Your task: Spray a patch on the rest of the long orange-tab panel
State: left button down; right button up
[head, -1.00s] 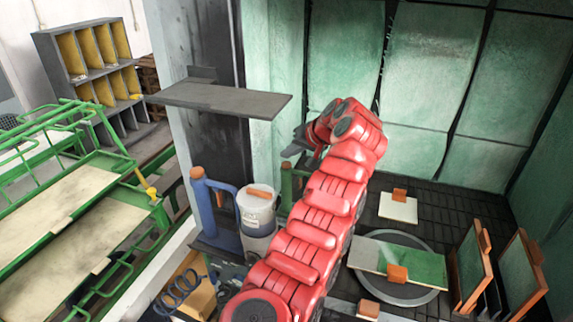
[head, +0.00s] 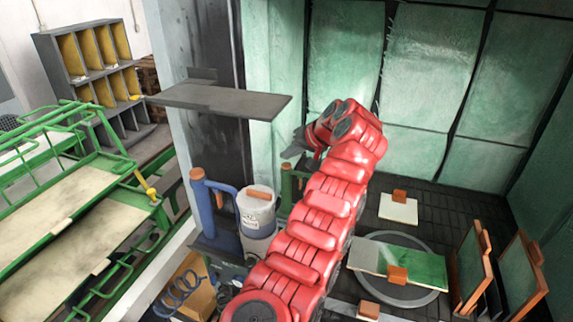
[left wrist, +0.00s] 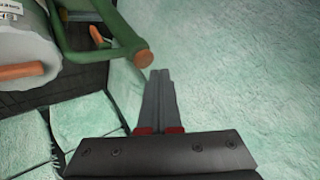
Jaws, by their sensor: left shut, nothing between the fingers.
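The long orange-tab panel (head: 369,258) lies on a round grey turntable (head: 437,292) in the booth. Its right part is green, its left part is pale, and its orange tab (head: 397,275) stands at the front edge. My left gripper (head: 290,152) is up at the booth's left side, away from the panel. It is shut and empty; its fingers (left wrist: 161,76) also show in the left wrist view. A green-handled tool with an orange end (head: 286,186) stands below it, and it also shows in the left wrist view (left wrist: 118,62). My right gripper is out of view.
A blue-handled tool (head: 204,205) and a pale canister (head: 257,212) stand left of my arm. A grey shelf (head: 225,100) juts out above them. A small pale panel (head: 398,210) lies behind the turntable. Upright orange-edged panels (head: 471,265) stand at right.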

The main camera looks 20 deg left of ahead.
aim_at(289, 167)
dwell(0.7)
pick_arm(q)
jog(key=shift+f+b, duration=0.4)
jog(key=shift+b, duration=0.05)
jog(key=shift+f+b, duration=0.4)
jog(key=shift+f, duration=0.15)
dwell(0.5)
jog(key=shift+r, duration=0.1)
dwell(2.1)
jog(key=shift+r, duration=0.85)
jog(key=shift+r+p, duration=1)
jog(key=shift+r, duration=1.55)
